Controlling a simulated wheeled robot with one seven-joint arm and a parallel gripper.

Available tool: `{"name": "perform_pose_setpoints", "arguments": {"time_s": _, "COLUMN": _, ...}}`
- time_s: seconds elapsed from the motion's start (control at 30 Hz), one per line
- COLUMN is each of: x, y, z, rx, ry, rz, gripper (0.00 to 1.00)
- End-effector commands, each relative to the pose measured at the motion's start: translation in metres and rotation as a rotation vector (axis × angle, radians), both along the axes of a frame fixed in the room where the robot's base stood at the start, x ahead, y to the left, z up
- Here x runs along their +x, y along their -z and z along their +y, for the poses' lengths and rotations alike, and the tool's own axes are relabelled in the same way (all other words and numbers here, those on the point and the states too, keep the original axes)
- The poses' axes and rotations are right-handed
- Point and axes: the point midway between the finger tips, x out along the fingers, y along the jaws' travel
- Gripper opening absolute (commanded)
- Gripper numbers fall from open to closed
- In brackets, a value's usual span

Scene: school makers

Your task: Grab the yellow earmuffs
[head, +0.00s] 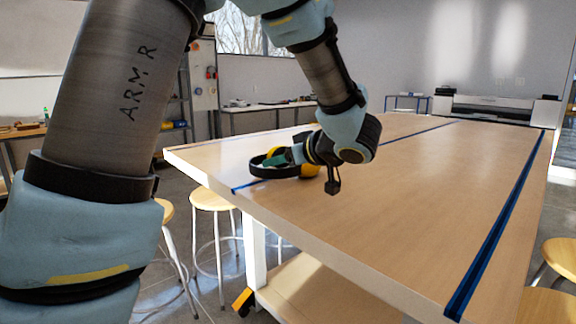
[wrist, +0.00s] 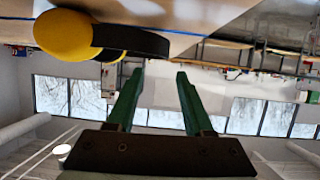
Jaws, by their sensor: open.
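The yellow earmuffs (head: 309,170) lie near the left edge of the wooden table (head: 400,205). They have yellow cups and a black headband. In the wrist view the earmuffs (wrist: 62,36) are at the upper left, with one yellow cup large and close and the black band reaching right. My gripper's two green fingers (wrist: 153,98) are apart with nothing between them. In the head view my gripper (head: 272,159) overlaps the earmuffs, its green fingertips over the headband area. Whether it touches them cannot be told. My wrist hides part of the earmuffs.
Blue strips (head: 490,240) run along the tabletop. The table's middle and right are clear. Wooden stools (head: 212,199) stand at the table's left side and others at the lower right. A large printer (head: 492,110) stands at the back.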

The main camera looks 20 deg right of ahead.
Motion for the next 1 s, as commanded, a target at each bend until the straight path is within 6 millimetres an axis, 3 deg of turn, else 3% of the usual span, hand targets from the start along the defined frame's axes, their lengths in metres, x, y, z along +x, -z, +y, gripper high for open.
{"name": "perform_pose_setpoints", "arguments": {"time_s": 0.17, "x": -0.007, "y": 0.005, "z": 0.003, "rx": 0.029, "ry": -0.045, "rz": 0.014, "gripper": 0.52}}
{"name": "perform_pose_setpoints", "arguments": {"time_s": 1.0, "x": 0.077, "y": 0.043, "z": 0.044, "rx": 0.025, "ry": -0.045, "rz": 0.012, "gripper": 0.52}}
